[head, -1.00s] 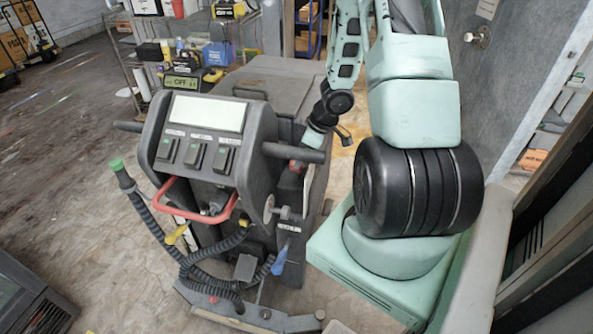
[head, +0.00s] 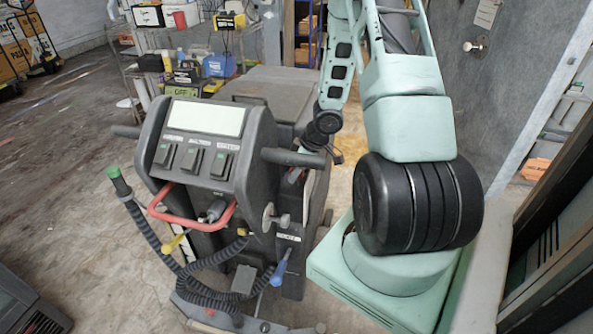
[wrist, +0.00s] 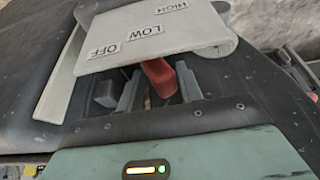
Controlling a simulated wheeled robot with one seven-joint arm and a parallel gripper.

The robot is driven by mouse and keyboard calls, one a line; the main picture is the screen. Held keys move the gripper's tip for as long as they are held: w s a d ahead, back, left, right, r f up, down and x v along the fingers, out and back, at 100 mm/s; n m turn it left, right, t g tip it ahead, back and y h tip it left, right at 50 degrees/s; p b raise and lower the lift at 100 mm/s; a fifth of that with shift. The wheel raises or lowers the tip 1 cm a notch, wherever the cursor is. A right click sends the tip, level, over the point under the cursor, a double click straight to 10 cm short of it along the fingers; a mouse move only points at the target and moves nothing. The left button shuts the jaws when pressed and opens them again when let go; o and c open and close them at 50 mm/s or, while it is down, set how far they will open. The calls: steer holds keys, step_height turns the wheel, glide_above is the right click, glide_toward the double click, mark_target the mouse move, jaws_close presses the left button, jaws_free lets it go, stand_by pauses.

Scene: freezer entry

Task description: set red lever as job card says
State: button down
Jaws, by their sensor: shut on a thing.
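The red lever (wrist: 160,78) shows in the wrist view, coming out from under the edge of a pale plate (wrist: 200,35) marked OFF, LOW and HIGH. Its visible part is below the LOW mark; I cannot tell its exact setting. My gripper (wrist: 157,88) is shut on the lever, with a grey finger on each side. In the head view my gripper is hidden behind the dark machine (head: 205,150), on its right side.
The machine has a red looped handle (head: 160,212), dark grips and a coiled hose (head: 150,225) in front. A cluttered shelf (head: 150,60) stands behind it. A grey door (head: 500,60) is at the right. Open floor (head: 60,150) lies to the left.

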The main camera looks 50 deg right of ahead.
steer(key=shift+s+a+f, duration=0.25)
steer(key=shift+a+f, duration=0.05)
steer(key=shift+a, duration=0.2)
steer(key=c, duration=0.9)
jaws_free()
steer(key=shift+r, duration=0.15)
steer(key=shift+d+r, duration=0.1)
steer(key=shift+r, duration=0.2)
steer(key=p+v, duration=0.8)
steer(key=v, duration=0.8)
steer(key=shift+s+r+p, duration=0.2)
steer(key=shift+s+p, duration=0.1)
steer(key=shift+p, duration=0.1)
steer(key=shift+s+d, duration=0.1)
